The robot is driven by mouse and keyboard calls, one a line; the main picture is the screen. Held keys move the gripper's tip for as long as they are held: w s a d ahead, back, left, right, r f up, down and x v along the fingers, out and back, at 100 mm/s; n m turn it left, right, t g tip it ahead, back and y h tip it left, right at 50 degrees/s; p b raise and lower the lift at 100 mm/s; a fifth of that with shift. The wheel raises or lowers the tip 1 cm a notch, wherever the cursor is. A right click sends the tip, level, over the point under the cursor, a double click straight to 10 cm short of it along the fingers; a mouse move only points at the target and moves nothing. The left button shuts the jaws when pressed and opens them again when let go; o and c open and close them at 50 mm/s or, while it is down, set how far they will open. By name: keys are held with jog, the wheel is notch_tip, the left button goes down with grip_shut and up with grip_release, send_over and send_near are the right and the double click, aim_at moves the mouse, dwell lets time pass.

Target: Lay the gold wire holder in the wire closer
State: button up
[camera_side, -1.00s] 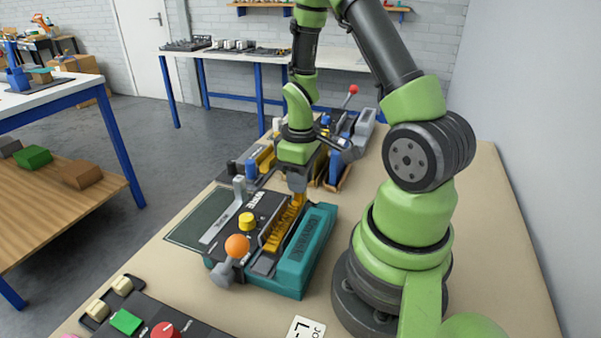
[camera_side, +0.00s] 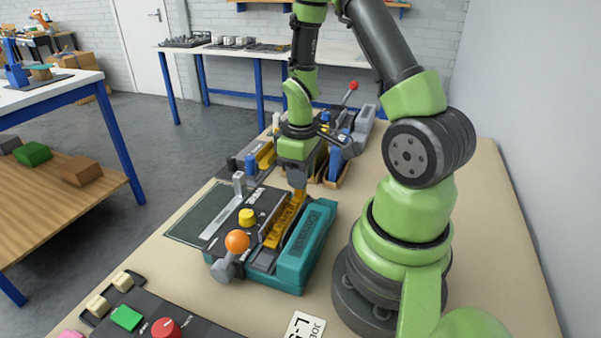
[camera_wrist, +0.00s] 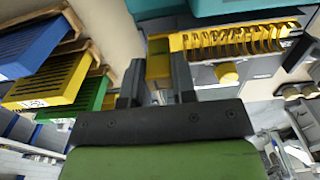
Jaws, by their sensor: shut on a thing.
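The gold wire holder (camera_side: 284,221) is a long yellow comb-like piece. It lies along the slot of the wire closer (camera_side: 302,250), a teal and dark machine with an orange ball lever and a yellow knob. My gripper (camera_side: 299,183) is above the holder's far end and shut on its upright tab. In the wrist view the tab (camera_wrist: 158,62) is between my fingers (camera_wrist: 156,84), and the comb of the holder (camera_wrist: 232,40) extends right, beside the teal body (camera_wrist: 230,6). Whether the holder fully touches the slot floor cannot be told.
Blue, yellow and green slotted racks (camera_wrist: 45,88) stand beyond the closer. A control panel with green and red buttons (camera_side: 150,318) and a job card (camera_side: 305,327) are at the front. A dark green mat (camera_side: 200,215) lies left of the closer.

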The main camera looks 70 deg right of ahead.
jog(key=shift+f, duration=0.6)
jog(key=o, duration=0.7)
jog(key=shift+c, duration=0.2)
jog(key=shift+r, duration=5.45)
